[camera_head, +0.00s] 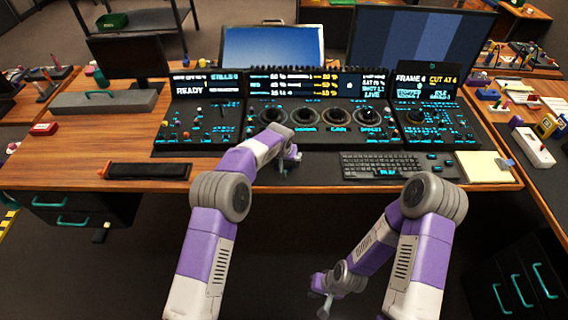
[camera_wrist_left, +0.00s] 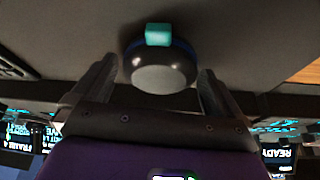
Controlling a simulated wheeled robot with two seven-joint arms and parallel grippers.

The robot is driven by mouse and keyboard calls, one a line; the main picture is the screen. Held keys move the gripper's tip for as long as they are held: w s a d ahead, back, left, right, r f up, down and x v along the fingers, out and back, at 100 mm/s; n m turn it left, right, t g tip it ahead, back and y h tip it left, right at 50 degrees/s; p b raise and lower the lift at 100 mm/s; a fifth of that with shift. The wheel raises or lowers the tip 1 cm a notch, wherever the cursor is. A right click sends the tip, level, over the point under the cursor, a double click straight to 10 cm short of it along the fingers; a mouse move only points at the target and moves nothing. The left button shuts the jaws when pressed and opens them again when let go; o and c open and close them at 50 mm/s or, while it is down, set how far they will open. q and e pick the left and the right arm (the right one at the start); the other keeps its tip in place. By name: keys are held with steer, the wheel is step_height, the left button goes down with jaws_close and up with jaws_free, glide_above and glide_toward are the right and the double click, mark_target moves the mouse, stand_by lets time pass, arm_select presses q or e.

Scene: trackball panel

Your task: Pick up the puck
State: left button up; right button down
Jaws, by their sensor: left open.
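The puck shows in the left wrist view as a dark, rounded grey body (camera_wrist_left: 160,72) with a blue rim and a teal block at its upper edge. My left gripper (camera_wrist_left: 157,85) is open, with one finger on each side of the puck and a narrow gap to each. In the head view my left gripper (camera_head: 287,165) is low over the dark mat in front of the console, and I cannot make out the puck there. My right gripper (camera_head: 324,297) hangs below the desk's front edge, away from the puck; its jaw opening is unclear.
The console (camera_head: 310,112) with its row of trackballs stands just behind my left gripper. A keyboard (camera_head: 380,165) and a yellow notepad (camera_head: 484,167) lie to the right. A black tray (camera_head: 147,171) lies to the left on the wooden desk (camera_head: 75,155).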

arm_select(q)
steer(key=shift+w+f, duration=0.1)
steer(key=c, duration=0.8)
step_height(320, 180, up, 10)
steer(key=p, duration=0.2)
steer(key=shift+p, duration=0.35)
steer(key=shift+f+b, duration=2.55)
steer(key=shift+f, duration=2.15)
steer(key=shift+f, duration=0.25)
